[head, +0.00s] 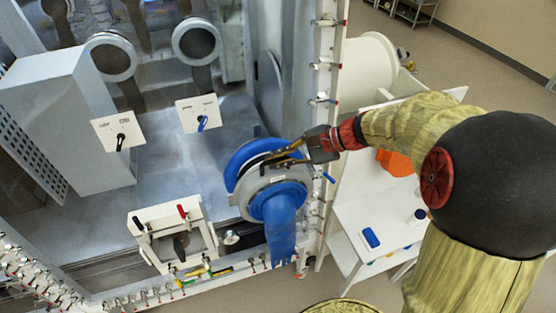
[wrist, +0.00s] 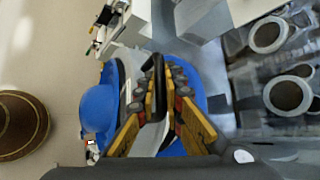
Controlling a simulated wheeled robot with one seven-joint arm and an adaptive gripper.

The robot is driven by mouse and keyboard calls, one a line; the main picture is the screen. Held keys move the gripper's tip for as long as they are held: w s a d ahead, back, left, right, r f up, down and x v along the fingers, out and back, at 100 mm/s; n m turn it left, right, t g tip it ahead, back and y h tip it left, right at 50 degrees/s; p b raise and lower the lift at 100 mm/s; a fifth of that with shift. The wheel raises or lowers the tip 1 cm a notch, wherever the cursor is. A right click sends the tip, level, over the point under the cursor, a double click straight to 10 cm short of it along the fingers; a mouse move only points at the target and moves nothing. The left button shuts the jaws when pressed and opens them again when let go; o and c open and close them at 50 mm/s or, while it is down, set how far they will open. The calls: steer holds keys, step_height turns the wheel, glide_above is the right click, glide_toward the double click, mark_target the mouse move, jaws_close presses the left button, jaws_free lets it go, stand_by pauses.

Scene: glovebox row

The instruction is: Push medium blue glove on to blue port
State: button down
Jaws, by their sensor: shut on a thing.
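The blue port (head: 246,163) is a blue ring on the glovebox front, right of centre in the head view. The blue glove (head: 281,228) has a grey cuff ring (head: 258,184) set against the port, and its blue sleeve hangs down below. My gripper (head: 272,160) reaches in from the right and is shut on the black rim of the glove's cuff ring. In the wrist view my gripper (wrist: 160,108) has its yellow fingers on either side of that black rim. The blue glove (wrist: 99,108) bulges to the left there, and the blue port (wrist: 190,90) lies to the right. I cannot tell whether the ring is fully seated.
Two grey ring ports (head: 196,41) are at the upper left. A white latch frame (head: 174,236) stands at the lower left of the glove. A white side table (head: 385,215) with a blue item (head: 371,237) and an orange item (head: 396,162) is at the right.

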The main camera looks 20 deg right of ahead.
steer(key=shift+w+f+b, duration=0.2)
steer(key=shift+w+b, duration=0.05)
steer(key=shift+w, duration=1.7)
steer(key=shift+w+f+b, duration=0.15)
steer(key=shift+w+b, duration=0.1)
steer(key=shift+w, duration=1.65)
stand_by(2.2)
steer(key=c, duration=2.1)
jaws_free()
steer(key=shift+o, duration=1.4)
steer(key=shift+f, duration=0.1)
steer(key=v, duration=1.2)
